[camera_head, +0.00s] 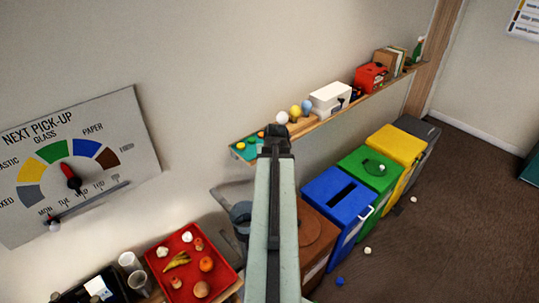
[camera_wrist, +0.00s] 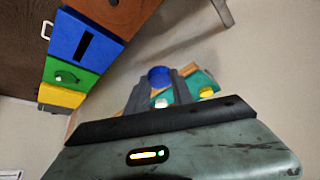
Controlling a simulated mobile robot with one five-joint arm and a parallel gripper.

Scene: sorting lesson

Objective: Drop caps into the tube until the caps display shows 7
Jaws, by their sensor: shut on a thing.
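My gripper (camera_head: 275,135) is raised in front of the wall, its tip overlapping the near end of the shelf in the head view. In the wrist view my gripper (camera_wrist: 162,82) is shut on a round blue cap (camera_wrist: 160,73) between the fingertips. Beyond it is a teal tray (camera_wrist: 184,92), with a yellow cap (camera_wrist: 207,92) and a white one (camera_wrist: 162,103). The tray (camera_head: 249,153) also shows in the head view. A grey open-topped cylinder (camera_head: 241,213), possibly the tube, is left of my arm, partly hidden. I cannot make out a caps display.
Brown (camera_head: 317,235), blue (camera_head: 335,192), green (camera_head: 372,170) and yellow (camera_head: 398,144) bins stand below the shelf (camera_head: 340,112). A red tray (camera_head: 184,236) of food is lower left. A dial board (camera_head: 110,130) hangs on the wall. Small litter lies on the floor.

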